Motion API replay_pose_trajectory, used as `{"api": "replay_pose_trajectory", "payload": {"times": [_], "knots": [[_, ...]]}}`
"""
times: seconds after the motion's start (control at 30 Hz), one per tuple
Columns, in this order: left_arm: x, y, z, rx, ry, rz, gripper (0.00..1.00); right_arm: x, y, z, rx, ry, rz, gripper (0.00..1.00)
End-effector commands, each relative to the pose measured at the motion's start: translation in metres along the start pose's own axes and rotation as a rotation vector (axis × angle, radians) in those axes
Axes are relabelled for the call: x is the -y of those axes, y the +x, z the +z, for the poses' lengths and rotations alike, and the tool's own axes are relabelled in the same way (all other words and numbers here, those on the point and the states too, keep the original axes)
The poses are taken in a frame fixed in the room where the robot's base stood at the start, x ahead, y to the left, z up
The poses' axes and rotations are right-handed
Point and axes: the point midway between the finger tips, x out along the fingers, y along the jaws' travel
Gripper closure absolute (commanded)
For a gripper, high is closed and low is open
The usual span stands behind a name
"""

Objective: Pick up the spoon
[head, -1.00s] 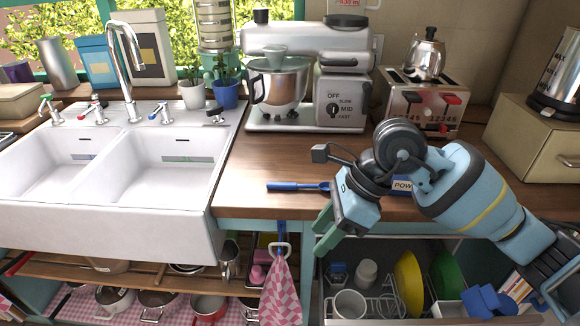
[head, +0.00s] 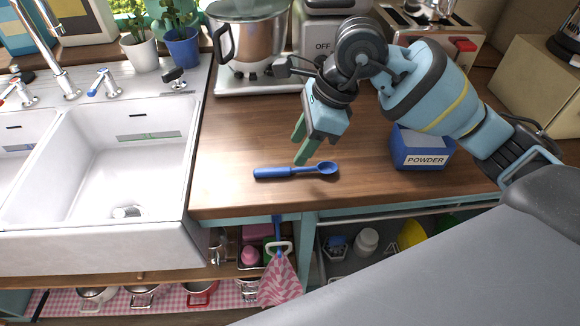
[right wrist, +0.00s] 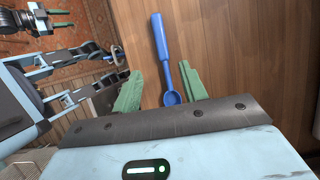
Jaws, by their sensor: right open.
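A blue spoon (head: 291,171) lies flat on the wooden counter, its handle to the left and its bowl to the right. My right gripper (head: 301,146) is above the counter, just behind and over the spoon in the head view. In the right wrist view the spoon (right wrist: 162,50) shows between the two green fingers of the gripper (right wrist: 158,92), with its bowl near the palm edge. The fingers are apart and hold nothing. An arm with a gripper (right wrist: 25,22) shows at the upper left of the right wrist view; its jaw state is unclear.
A blue powder box (head: 420,150) stands to the right of the spoon. The white sink (head: 125,170) is to the left. A stand mixer (head: 252,45) stands behind. The counter's front edge (head: 270,208) is close in front of the spoon, above open shelves.

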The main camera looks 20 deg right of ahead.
Motion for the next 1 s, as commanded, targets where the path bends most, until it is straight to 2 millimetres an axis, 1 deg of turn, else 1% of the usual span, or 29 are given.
{"api": "replay_pose_trajectory", "payload": {"times": [0.03,0.1,0.27,0.33,0.5,0.6,0.7,0.97,1.0], "knots": [[0.000,0.000,-0.001,-0.001,0.000,0.000,0.64,0.000,0.006,0.000,0.000,0.000,0.002,0.57],[0.000,0.000,-0.002,-0.003,0.000,0.000,0.64,0.000,0.012,0.000,0.000,0.000,0.002,0.57],[0.000,0.001,-0.006,-0.012,0.001,0.000,0.64,0.000,0.015,0.000,0.001,0.000,0.000,0.57],[0.001,0.001,-0.008,-0.016,0.002,-0.001,0.64,0.000,0.020,0.000,0.001,0.000,0.001,0.57],[0.001,-0.001,-0.015,-0.028,0.003,-0.002,0.64,0.002,0.043,0.000,0.001,0.001,0.002,0.57],[0.001,-0.001,-0.016,-0.030,0.003,-0.002,0.64,0.002,0.056,0.000,0.001,-0.001,0.001,0.57],[0.001,-0.001,-0.016,-0.030,0.003,-0.002,0.64,0.002,0.064,0.000,0.001,-0.001,-0.001,0.57],[0.001,-0.001,-0.016,-0.030,0.003,-0.002,0.64,0.003,0.066,-0.001,0.001,-0.001,-0.002,0.57],[0.001,-0.001,-0.016,-0.030,0.003,-0.002,0.64,0.003,0.066,-0.001,0.001,-0.001,-0.002,0.61]]}}
